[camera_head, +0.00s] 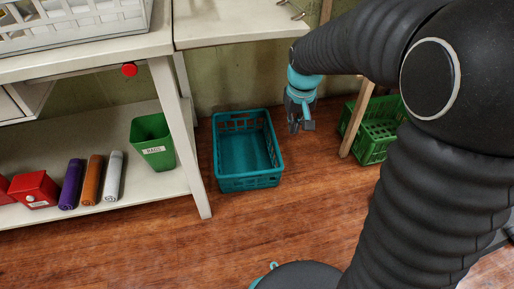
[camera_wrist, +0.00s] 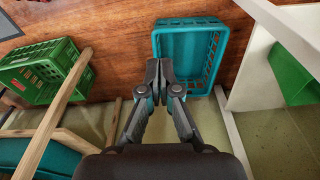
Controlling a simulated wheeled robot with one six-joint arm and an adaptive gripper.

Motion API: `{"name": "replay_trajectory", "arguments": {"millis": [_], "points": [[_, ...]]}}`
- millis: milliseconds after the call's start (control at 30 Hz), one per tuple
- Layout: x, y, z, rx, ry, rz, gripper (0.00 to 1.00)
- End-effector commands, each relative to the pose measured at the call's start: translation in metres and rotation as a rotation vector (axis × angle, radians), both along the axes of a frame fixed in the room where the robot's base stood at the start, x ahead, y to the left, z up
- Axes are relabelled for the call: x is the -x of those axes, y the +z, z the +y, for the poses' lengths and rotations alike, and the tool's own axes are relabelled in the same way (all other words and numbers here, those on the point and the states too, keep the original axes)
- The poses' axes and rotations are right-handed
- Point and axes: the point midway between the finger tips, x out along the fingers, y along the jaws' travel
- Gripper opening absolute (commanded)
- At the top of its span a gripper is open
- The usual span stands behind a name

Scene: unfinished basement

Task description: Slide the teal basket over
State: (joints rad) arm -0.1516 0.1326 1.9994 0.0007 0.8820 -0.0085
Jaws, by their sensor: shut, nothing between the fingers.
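The teal basket (camera_head: 246,182) stands upright and empty on the wooden floor, between the bench leg and my gripper in the head view. It also shows in the wrist view (camera_wrist: 212,28), beyond my fingertips and a little to the right. My gripper (camera_head: 300,122) is just right of the basket in the head view, pointing down. In the wrist view its fingers (camera_wrist: 159,68) are together with nothing between them, overlapping the near left corner of the basket in the picture. I cannot tell whether they touch it.
A bench leg (camera_head: 183,140) stands close left of the basket. A green crate (camera_head: 375,146) sits to the right behind a wooden post (camera_head: 356,118). A shelf (camera_head: 100,205) holds a green bin (camera_head: 152,143) and several cylinders. The floor in front of the basket is clear.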

Motion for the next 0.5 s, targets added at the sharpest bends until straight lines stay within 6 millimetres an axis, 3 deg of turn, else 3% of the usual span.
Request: {"name": "replay_trajectory", "arguments": {"millis": [100, 367, 500], "points": [[-0.033, -0.033, 0.016, 0.006, 0.021, 0.031, 0.0], [-0.09, -0.098, 0.045, 0.014, 0.056, 0.073, 0.0], [-0.123, -0.144, 0.064, 0.018, 0.077, 0.09, 0.0]]}}
